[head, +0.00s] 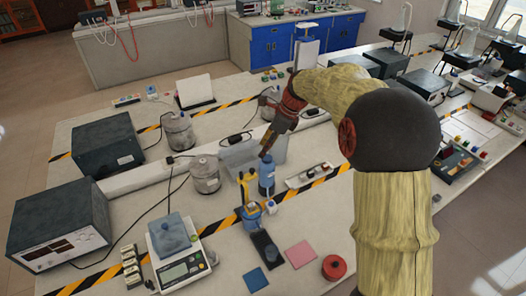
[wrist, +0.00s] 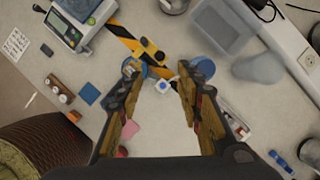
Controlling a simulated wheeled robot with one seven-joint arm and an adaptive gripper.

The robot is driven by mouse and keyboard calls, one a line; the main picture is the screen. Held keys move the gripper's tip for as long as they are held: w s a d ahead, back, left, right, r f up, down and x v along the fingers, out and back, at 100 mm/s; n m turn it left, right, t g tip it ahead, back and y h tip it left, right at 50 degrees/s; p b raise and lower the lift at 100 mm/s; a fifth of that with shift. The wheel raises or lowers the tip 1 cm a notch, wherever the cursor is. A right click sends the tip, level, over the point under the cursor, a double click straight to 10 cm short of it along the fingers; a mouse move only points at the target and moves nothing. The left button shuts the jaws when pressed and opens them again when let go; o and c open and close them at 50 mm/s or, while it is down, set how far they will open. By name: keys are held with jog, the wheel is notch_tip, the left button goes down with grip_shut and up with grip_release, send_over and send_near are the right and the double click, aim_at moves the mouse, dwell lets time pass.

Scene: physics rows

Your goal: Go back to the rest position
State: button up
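My gripper (head: 265,152) hangs over the middle of the bench, above and close to a blue bottle (head: 266,176) in the head view. In the wrist view my gripper (wrist: 158,88) has its two fingers spread apart with nothing held between them. A small white block with a blue top (wrist: 162,86) shows in the gap, lower down on the bench. The blue bottle (wrist: 204,68) shows beyond the right fingertip. A blue and yellow item (wrist: 133,68) shows by the left fingertip.
A balance (head: 181,265) stands at front left, near metal canisters (head: 206,176) and dark instruments (head: 108,143). A translucent bin (head: 240,156) is behind the bottle. A pink square (head: 299,253), a blue square (head: 256,280) and a red round item (head: 333,267) lie at the front.

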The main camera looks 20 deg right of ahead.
dwell(0.5)
jog(key=s+a+r+n+t+h+b, duration=0.1)
jog(key=s+a+n+h+b, duration=0.1)
jog(key=s+n, duration=1)
jog(key=s+a+r+n+t+h+b, duration=0.1)
jog(key=s+n+b, duration=0.3)
jog(key=s+n, duration=0.8)
jog(key=shift+s+a+r+n+t+h, duration=0.4)
jog(key=shift+s+t, duration=0.1)
jog(key=shift+s, duration=5.35)
